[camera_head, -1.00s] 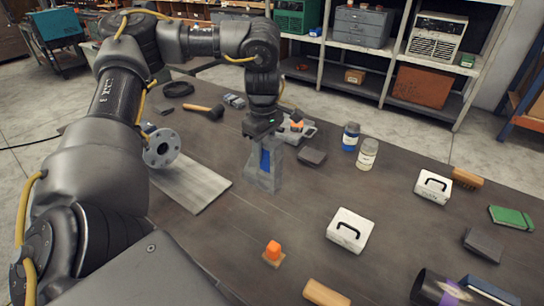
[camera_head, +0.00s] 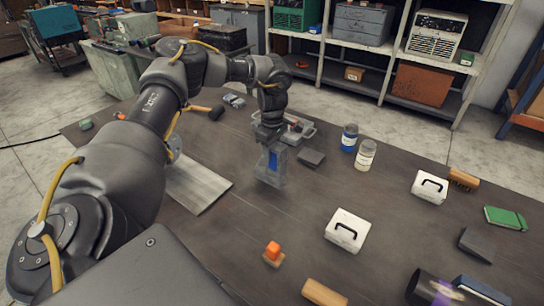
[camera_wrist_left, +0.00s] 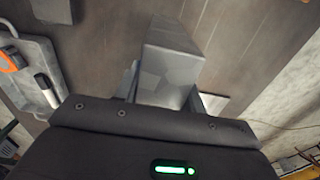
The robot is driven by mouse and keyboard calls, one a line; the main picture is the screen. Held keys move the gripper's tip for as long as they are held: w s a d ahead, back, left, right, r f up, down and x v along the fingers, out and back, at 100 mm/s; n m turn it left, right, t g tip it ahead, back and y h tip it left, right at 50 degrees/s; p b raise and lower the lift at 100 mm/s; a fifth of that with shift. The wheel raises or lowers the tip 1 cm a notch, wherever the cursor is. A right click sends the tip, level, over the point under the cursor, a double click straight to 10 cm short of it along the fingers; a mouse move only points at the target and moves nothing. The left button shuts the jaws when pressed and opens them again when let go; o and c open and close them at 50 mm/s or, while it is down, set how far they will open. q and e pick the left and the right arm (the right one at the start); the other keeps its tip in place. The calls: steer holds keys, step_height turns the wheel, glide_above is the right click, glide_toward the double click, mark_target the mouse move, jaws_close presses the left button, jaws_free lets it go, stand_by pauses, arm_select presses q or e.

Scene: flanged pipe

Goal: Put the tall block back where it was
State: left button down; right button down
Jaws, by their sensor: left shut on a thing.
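The tall block (camera_head: 270,177) is a grey upright block near the middle of the table. My left gripper (camera_head: 270,150) points down and is shut on its upper part, with a blue patch showing between the fingers. In the left wrist view the grey block (camera_wrist_left: 168,72) sits between the fingers and extends away from them, its faces plain and metallic. I cannot tell whether its foot touches the table. My right gripper is out of view.
A flat grey plate (camera_head: 198,188) lies left of the block. A grey tray (camera_head: 300,129) is behind it and a dark block (camera_head: 311,158) to its right. Two jars (camera_head: 349,138) stand further right. A white case (camera_head: 347,230) and an orange-topped piece (camera_head: 273,252) are in front.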

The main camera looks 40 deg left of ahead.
arm_select(q)
steer(key=shift+w+f, duration=0.1)
steer(key=shift+f, duration=1.4)
steer(key=c, duration=0.8)
jaws_free()
steer(key=shift+f, duration=0.1)
steer(key=shift+c, duration=0.2)
step_height(320, 180, up, 11)
steer(key=shift+b, duration=0.85)
steer(key=shift+r, duration=0.7)
